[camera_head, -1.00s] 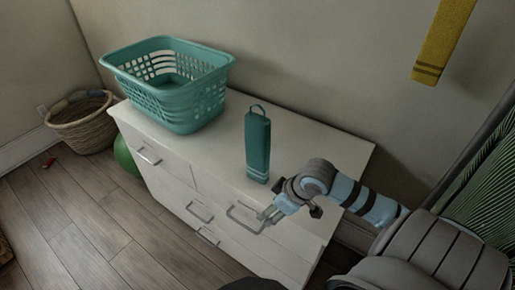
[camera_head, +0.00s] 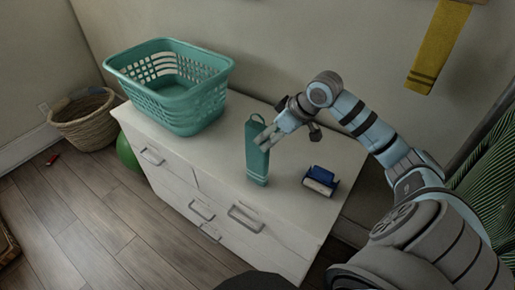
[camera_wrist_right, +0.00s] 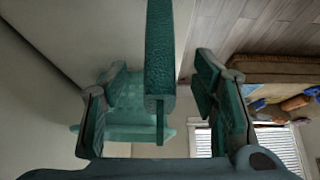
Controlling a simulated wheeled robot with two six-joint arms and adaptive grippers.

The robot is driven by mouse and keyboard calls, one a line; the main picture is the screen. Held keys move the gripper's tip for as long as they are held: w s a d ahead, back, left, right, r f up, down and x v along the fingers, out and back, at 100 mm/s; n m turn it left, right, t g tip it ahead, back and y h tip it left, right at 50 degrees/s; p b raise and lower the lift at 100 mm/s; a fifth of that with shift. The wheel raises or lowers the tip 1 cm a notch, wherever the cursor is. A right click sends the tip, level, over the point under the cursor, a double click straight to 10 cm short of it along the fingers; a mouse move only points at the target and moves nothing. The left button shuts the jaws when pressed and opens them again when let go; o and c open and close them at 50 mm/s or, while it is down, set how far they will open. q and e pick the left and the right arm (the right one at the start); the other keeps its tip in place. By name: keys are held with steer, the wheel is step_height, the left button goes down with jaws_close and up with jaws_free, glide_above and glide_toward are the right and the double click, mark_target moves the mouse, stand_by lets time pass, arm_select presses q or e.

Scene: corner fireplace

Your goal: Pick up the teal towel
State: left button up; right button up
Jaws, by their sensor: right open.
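The teal towel (camera_head: 257,160) is folded into a tall narrow strip with a loop at its top. It appears upright on or just above the white dresser top in the head view. My right gripper (camera_head: 264,139) is at the towel's upper right side and hides a little of it. In the right wrist view the towel (camera_wrist_right: 160,60) runs down from the top edge between the two spread fingers of my right gripper (camera_wrist_right: 165,95). The fingers are open, with a gap visible on both sides of the towel. My left gripper is not in view.
A teal laundry basket (camera_head: 190,112) stands on the dresser (camera_head: 215,165) left of the towel. A blue and white item (camera_head: 320,181) lies right of it. A yellow towel (camera_head: 437,50) hangs on the wall. A wicker basket (camera_head: 85,120) and green ball (camera_head: 127,153) are on the floor.

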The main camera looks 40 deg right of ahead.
mark_target(257, 151)
steer(key=x, duration=0.6)
steer(key=shift+w+r, duration=0.15)
jaws_close()
